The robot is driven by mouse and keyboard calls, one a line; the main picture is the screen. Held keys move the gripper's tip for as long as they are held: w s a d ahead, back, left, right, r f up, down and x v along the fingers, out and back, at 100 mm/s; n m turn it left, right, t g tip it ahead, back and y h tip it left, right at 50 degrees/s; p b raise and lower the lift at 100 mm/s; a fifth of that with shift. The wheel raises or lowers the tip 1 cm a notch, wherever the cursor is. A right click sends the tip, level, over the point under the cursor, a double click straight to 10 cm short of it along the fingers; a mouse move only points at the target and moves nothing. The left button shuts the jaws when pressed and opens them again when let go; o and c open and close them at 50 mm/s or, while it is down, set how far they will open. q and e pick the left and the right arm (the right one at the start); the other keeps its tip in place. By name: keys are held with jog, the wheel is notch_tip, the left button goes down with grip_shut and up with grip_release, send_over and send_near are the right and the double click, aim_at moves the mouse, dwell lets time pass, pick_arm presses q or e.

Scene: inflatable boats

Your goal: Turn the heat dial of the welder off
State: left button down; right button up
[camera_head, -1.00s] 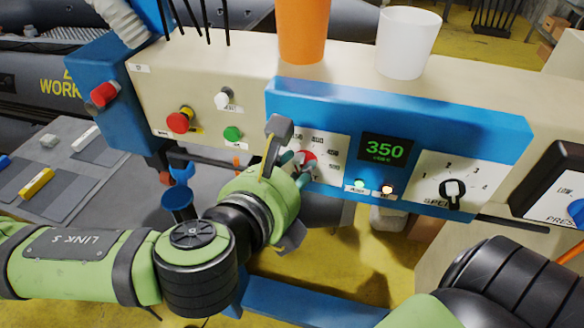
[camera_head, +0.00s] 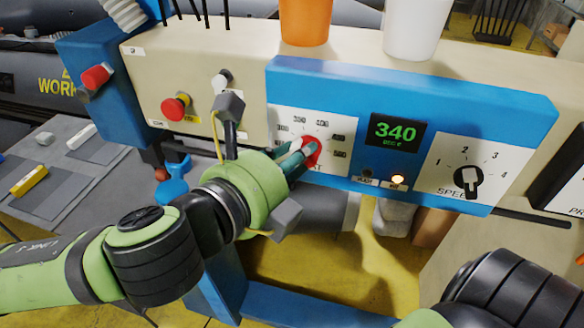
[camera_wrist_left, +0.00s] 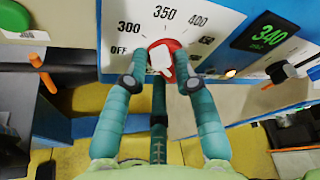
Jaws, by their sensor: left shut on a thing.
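The welder's blue panel (camera_head: 345,105) carries a red heat dial (camera_head: 313,147) on a white scale plate at its left. My left gripper (camera_head: 298,158) reaches the dial from below left. In the left wrist view its fingers (camera_wrist_left: 161,84) are shut on the two sides of the red dial (camera_wrist_left: 177,47). The white pointer on the dial points up and slightly left, roughly between 300 and 350. The OFF mark (camera_wrist_left: 119,50) is left of the dial. The green display (camera_head: 396,130) reads 340. My right gripper is out of view.
An orange lamp (camera_head: 398,179) is lit beside a dark one. The speed knob (camera_head: 467,182) is on the right. A red button (camera_head: 175,107) is on the beige box at left. An orange cup (camera_head: 305,22) and a white cup (camera_head: 415,28) stand on top.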

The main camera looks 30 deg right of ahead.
pick_arm(q)
jog(key=n+h+b, duration=0.1)
jog(key=n+b, duration=0.1)
jog(key=b, duration=0.1)
jog(key=f+n+h+b, duration=0.1)
jog(key=n+b, duration=0.1)
jog(key=n, duration=0.1)
jog(key=n+h+b, duration=0.1)
jog(key=n+b, duration=0.2)
jog(key=shift+s+d+f+g+h+b, duration=0.15)
jog(key=shift+s+g+h+b, duration=0.15)
jog(key=shift+g+h, duration=0.1)
jog(key=shift+n, duration=0.4)
jog(key=shift+r+b, duration=0.3)
jog(key=shift+r, duration=0.05)
jog(key=c, duration=1.1)
grip_release()
jog(key=shift+o, duration=0.2)
jog(key=shift+d, duration=0.15)
